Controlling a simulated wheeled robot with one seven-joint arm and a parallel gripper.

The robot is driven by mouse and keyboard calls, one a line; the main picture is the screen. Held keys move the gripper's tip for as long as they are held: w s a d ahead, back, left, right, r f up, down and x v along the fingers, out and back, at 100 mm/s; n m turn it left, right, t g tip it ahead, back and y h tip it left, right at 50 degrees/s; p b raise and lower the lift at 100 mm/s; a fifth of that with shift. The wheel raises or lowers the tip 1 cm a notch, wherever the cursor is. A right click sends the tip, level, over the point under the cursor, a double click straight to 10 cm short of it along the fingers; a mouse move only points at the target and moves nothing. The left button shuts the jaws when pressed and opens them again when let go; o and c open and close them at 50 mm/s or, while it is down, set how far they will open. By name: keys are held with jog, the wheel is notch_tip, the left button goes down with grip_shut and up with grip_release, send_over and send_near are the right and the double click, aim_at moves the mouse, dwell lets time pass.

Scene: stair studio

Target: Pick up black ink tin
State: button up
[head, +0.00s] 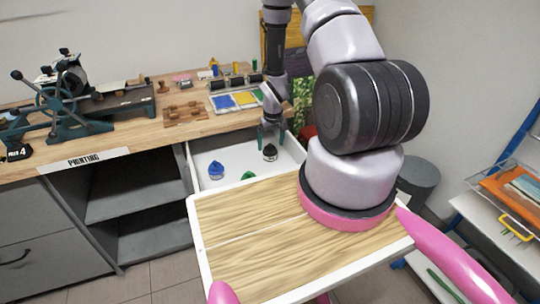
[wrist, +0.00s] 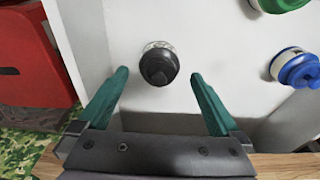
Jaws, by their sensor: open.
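The black ink tin (head: 270,152) stands in the open white drawer (head: 232,161), near its back right part. In the wrist view the black ink tin (wrist: 158,66) shows from above, with a dark pointed top and a pale rim. My gripper (head: 270,138) is open and empty, close above and beside the tin in the head view. In the wrist view my gripper (wrist: 160,78) has its two green fingers apart, one to each side of the tin, with the tin just beyond the gap between the tips. I see no contact.
The drawer walls and the wooden bench (head: 150,128) edge are close to my gripper. A red object (wrist: 30,50) stands beside the drawer.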

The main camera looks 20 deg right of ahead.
aim_at(270, 153)
jog(key=f, duration=0.4)
jog(key=shift+w+f, duration=0.25)
jog(key=shift+w, duration=0.15)
jog(key=shift+c, duration=0.3)
grip_shut()
jog(key=shift+r, duration=0.1)
